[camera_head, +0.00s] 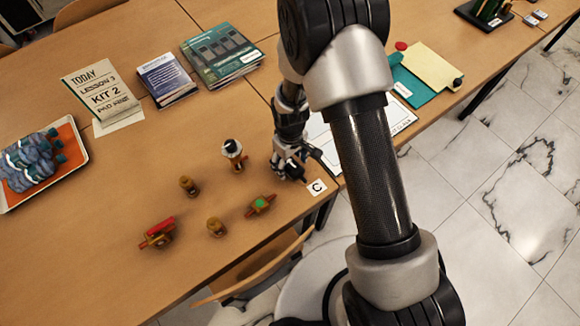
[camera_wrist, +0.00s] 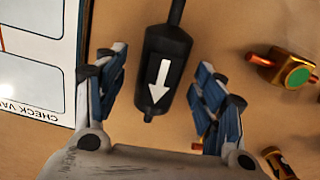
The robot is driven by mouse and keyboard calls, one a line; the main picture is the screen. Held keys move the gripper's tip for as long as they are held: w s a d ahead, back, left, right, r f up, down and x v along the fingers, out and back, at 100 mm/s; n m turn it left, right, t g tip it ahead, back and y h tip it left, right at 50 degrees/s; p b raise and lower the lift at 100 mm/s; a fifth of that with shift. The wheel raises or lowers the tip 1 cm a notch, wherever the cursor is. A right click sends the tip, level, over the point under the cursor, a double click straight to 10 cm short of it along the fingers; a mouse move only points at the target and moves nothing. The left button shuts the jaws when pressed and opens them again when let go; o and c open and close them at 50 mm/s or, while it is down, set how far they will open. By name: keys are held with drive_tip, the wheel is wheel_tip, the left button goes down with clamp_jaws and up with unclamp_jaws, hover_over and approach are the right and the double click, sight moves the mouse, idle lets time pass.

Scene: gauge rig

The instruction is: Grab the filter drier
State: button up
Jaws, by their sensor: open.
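The filter drier (camera_wrist: 166,48) is a black cylinder with narrow stub ends and a white arrow on its side. In the wrist view it lies between the two fingers of my open gripper (camera_wrist: 158,80), with its arrow pointing toward the palm. Gaps show between both fingers and the body, so I see no grip on it. In the head view my gripper (camera_head: 290,166) is low over the table near its right edge, and I cannot clearly separate the drier from the dark fingers there.
A brass fitting with a green face (camera_head: 261,204) is nearby; it also shows in the wrist view (camera_wrist: 283,68). Other fittings (camera_head: 216,227), a red-handled valve (camera_head: 158,233) and a white-and-black part (camera_head: 233,152) stand left.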

drive_tip(key=shift+f, duration=0.45)
drive_tip(key=shift+r, duration=0.1)
drive_tip(key=shift+c, duration=0.5)
drive_tip(key=c, duration=1.2)
